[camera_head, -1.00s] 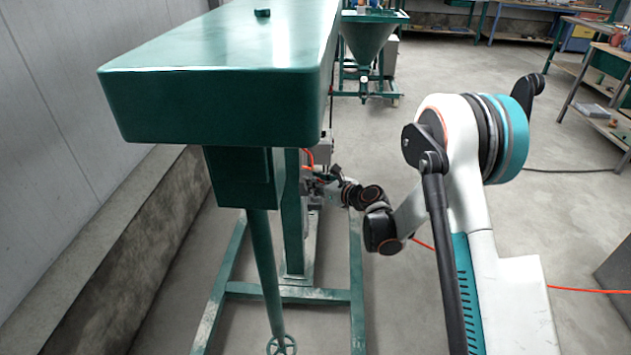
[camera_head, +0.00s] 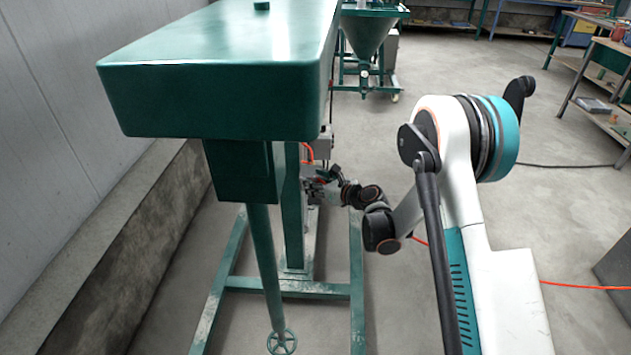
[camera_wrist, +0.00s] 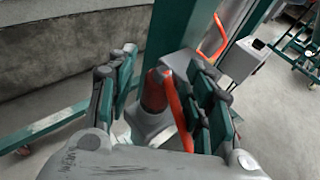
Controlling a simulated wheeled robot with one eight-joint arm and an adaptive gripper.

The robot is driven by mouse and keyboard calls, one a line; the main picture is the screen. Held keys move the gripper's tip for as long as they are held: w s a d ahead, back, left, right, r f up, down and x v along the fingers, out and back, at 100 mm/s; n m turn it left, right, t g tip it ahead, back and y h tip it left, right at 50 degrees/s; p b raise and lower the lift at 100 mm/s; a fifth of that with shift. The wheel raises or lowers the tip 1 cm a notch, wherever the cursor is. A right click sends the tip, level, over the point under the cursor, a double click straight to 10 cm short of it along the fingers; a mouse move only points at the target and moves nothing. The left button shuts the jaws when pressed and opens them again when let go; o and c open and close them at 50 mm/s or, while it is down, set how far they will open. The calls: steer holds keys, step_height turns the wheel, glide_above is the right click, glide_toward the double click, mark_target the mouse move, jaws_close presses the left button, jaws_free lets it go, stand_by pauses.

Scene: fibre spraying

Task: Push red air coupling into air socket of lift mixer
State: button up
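In the wrist view the red coupling (camera_wrist: 155,90) stands between the two fingers of my gripper (camera_wrist: 165,95), above a grey fitting. An orange-red hose (camera_wrist: 178,112) runs beside it, close to the right finger. A gap shows between the left finger and the coupling, so the gripper looks open around it. In the head view my gripper (camera_head: 318,188) is low beside the green post of the lift mixer (camera_head: 293,220). The coupling is too small to make out there. I cannot tell the air socket apart or how deep the coupling sits.
A large green housing (camera_head: 215,95) overhangs the work spot from the left. A green base frame (camera_head: 290,290) lies on the floor below. A grey box (camera_wrist: 242,60) stands beyond the right finger. Another hopper machine (camera_head: 368,45) is farther back.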

steer(key=v, duration=1.2)
stand_by(0.4)
steer(key=s+d+r+n+g+h, duration=0.1)
steer(key=s+d+r+n+h, duration=0.15)
steer(key=s+r+n, duration=0.45)
steer(key=s+d+r+n+g+h, duration=0.1)
steer(key=s+d+r+n+h, duration=0.15)
steer(key=s+r+n, duration=0.5)
steer(key=s+d+n+h, duration=0.1)
steer(key=s+d+n, duration=0.2)
steer(key=s, duration=0.4)
steer(key=s+d+r+n+g+h, duration=0.1)
steer(key=s+d+n+h, duration=0.1)
steer(key=s+n, duration=0.3)
steer(key=s+d+r+n+h, duration=0.1)
steer(key=s+d+n+h, duration=0.1)
steer(key=s+d+n, duration=0.3)
steer(key=s, duration=0.4)
steer(key=shift+g, duration=0.3)
steer(key=shift+d+r, duration=0.1)
steer(key=shift+c, duration=0.6)
